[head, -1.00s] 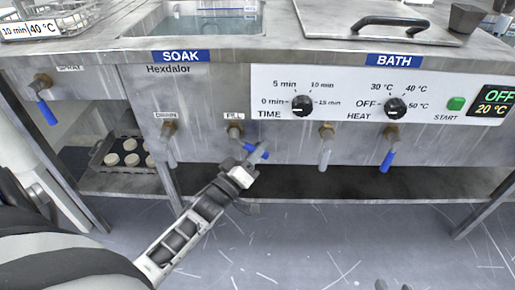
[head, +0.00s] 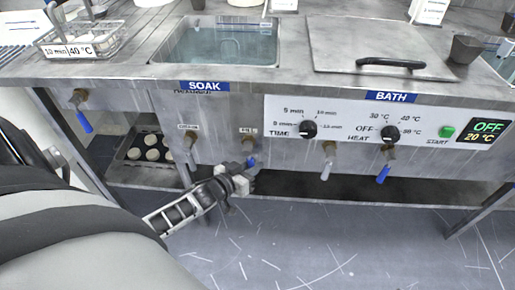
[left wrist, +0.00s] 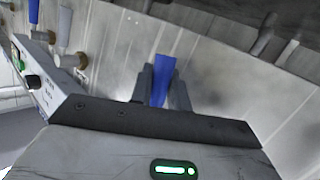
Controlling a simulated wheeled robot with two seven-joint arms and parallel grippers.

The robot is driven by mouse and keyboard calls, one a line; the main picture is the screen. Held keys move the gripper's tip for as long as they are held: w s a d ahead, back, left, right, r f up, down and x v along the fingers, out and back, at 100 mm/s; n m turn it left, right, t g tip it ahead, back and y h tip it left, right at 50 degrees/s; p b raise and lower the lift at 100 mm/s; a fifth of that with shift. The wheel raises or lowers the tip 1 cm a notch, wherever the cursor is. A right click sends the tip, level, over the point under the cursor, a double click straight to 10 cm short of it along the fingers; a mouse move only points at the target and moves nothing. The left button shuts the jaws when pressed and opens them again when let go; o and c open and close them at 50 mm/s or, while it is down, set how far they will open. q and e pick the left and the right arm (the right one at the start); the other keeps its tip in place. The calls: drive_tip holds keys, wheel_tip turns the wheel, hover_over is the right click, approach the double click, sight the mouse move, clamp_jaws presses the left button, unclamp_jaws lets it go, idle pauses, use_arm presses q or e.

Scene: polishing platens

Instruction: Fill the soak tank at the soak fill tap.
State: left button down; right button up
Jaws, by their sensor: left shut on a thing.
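The soak tank (head: 183,30) is an open basin in the bench top, with clear bluish water (head: 220,48) in it below the rim. The fill tap (head: 248,141) is on the front panel under the SOAK label, with a blue lever (head: 251,161). My left gripper (head: 248,170) is at that lever, below the tap. In the left wrist view the blue lever (left wrist: 161,80) stands between the two dark fingers (left wrist: 160,90), which are shut on it. The lever's lower end is hidden by the gripper. My right gripper is not in view.
The drain tap (head: 190,143) is just left of the fill tap. Another blue-handled tap (head: 82,110) is at far left. Two taps hang under the bath controls (head: 385,130). A lid (head: 370,48) covers the bath. A wire basket (head: 75,38) stands at the back left.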

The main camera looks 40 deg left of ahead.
use_arm(q)
drive_tip(key=shift+s+a+m+g+y+p, duration=0.45)
drive_tip(key=shift+a+m+g+p, duration=0.2)
drive_tip(key=shift+p, duration=0.5)
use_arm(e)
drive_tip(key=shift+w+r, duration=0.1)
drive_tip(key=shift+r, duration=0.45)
use_arm(q)
drive_tip(key=shift+f, duration=0.1)
drive_tip(key=c, duration=1.6)
unclamp_jaws()
drive_tip(key=p+v, duration=0.3)
drive_tip(key=v, duration=1.3)
drive_tip(key=shift+p, duration=0.3)
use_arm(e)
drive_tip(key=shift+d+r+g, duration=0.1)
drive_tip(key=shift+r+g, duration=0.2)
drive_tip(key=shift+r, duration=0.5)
